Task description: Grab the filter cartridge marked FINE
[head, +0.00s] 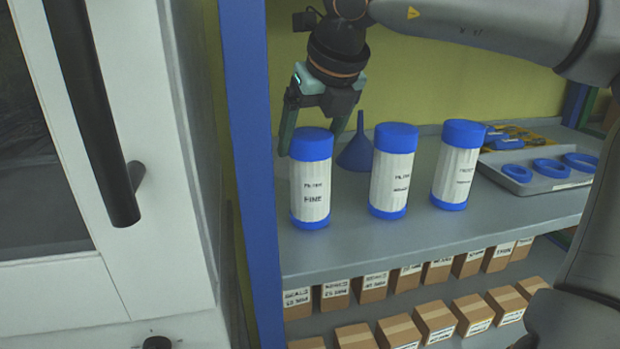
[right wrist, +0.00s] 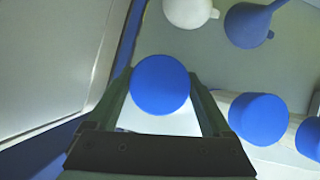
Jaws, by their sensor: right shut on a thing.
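The filter cartridge marked FINE (head: 311,190) is a white cylinder with blue caps, standing upright at the left end of the grey shelf. My right gripper (head: 320,142) comes down from above, with one finger on each side of its top. In the right wrist view my right gripper (right wrist: 163,105) is shut on the cartridge, whose blue cap (right wrist: 160,84) lies between the fingers. The middle cartridge (head: 392,175) and the right cartridge (head: 456,170) look alike and stand apart to the right; their labels are too small to read surely. My left gripper is not in view.
A blue funnel (head: 356,152) stands behind the cartridges. A grey tray (head: 547,184) with blue rings lies at the right. The blue shelf post (head: 252,160) is close on the left, beside a white cabinet (head: 150,200). Small labelled boxes (head: 435,318) fill the shelf below.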

